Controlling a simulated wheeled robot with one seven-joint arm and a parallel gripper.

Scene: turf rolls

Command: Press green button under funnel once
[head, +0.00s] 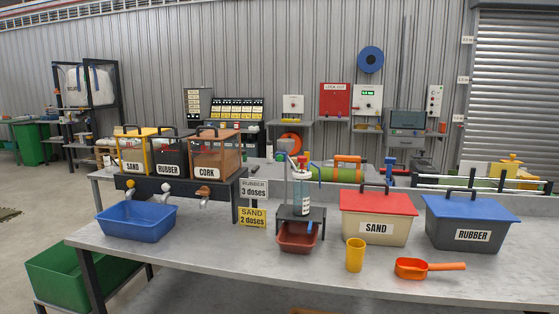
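No green button can be made out in the head view. A small black stand (290,213) on the table holds a clear cylinder (301,195) with a pale label, which may be the funnel. A blue piece (310,228) shows below the stand's top, above a small red-brown tray (297,239). To the left, three hoppers labelled SAND (133,166), RUBBER (168,169) and CORK (206,172) sit on a dark rack with spouts at its front. My gripper is not in view.
A blue tub (137,221) stands below the left spouts. A red-lidded SAND bin (376,228), a blue-lidded RUBBER bin (473,234), a yellow cup (355,256) and an orange scoop (411,268) are to the right. The table's front strip is mostly clear. Signs read RUBBER 3 doses and SAND 2 doses.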

